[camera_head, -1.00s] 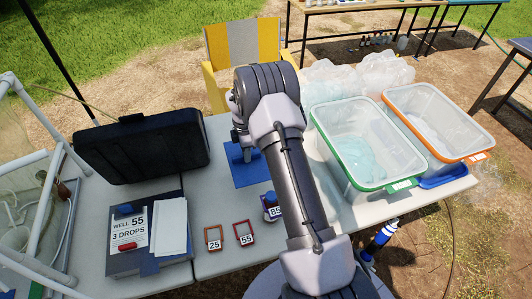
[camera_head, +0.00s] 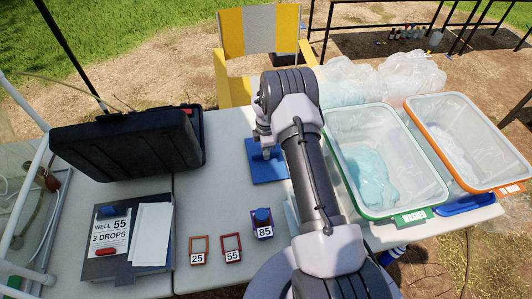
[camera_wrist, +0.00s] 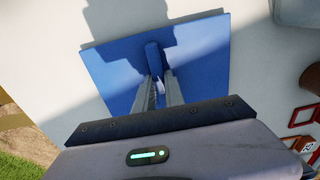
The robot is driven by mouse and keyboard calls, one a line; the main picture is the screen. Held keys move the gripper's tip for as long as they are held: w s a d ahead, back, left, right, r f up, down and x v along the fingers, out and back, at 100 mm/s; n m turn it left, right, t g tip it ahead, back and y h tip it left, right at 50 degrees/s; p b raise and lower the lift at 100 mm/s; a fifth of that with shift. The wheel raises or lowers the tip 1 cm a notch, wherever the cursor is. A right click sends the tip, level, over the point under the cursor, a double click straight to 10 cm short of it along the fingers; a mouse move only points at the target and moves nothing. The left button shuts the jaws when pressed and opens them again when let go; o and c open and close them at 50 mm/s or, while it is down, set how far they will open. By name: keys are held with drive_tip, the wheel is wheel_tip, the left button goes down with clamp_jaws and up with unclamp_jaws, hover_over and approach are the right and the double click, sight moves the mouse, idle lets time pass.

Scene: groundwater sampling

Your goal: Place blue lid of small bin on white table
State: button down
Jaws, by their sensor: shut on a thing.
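The blue square lid (camera_head: 270,171) is over the white table (camera_head: 225,195), at or just above its top, near the middle. I cannot tell whether there is a gap under it. My gripper (camera_head: 266,150) points down over the lid. In the wrist view the lid (camera_wrist: 205,50) lies flat to the camera, and my gripper (camera_wrist: 160,85) is shut on its raised blue handle (camera_wrist: 152,58). Part of the lid's right side is hidden by my arm in the head view. I cannot make out the small bin.
A black case (camera_head: 125,148) and a clipboard (camera_head: 120,250) stand left. Small frames marked 25 (camera_head: 199,250), 55 (camera_head: 231,248) and 85 (camera_head: 263,223) lie in front. A green-rimmed bin (camera_head: 437,203) and orange-rimmed bin (camera_head: 460,170) stand right. A yellow chair (camera_head: 230,45) is behind.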

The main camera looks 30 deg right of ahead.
drive_tip(key=shift+r, duration=0.15)
drive_tip(key=shift+f, duration=0.2)
drive_tip(key=c, duration=1.4)
unclamp_jaws()
